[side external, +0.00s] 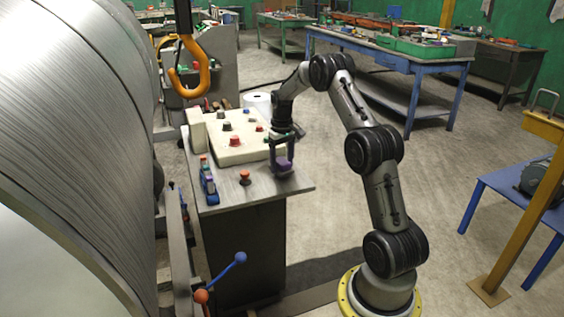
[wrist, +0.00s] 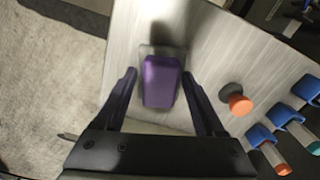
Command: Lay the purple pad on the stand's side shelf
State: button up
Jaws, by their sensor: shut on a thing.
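The purple pad (wrist: 161,82) is between the two fingers of my gripper (wrist: 160,76) in the wrist view, over the stand's grey metal top. A pale squarish patch (wrist: 147,51) shows around its far end. In the side view my gripper (side external: 283,168) points down at the right part of the stand's side shelf (side external: 265,191), beside the cream control panel. My gripper is shut on the pad. The pad is small and partly hidden by the fingers there, and I cannot tell whether it touches the shelf.
An orange-topped knob (wrist: 240,104) stands right of the pad; it also shows in the side view (side external: 245,177). Blue-handled parts (side external: 208,185) line the shelf's left end. The cream panel (side external: 222,139) carries several knobs. A yellow hook (side external: 187,77) hangs near a large metal roll (side external: 70,110).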

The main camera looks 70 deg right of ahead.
aim_at(282, 161)
jog(key=shift+f, duration=0.35)
jog(key=o, duration=1.3)
notch_tip(282, 161, up, 14)
jog(key=shift+f, duration=0.1)
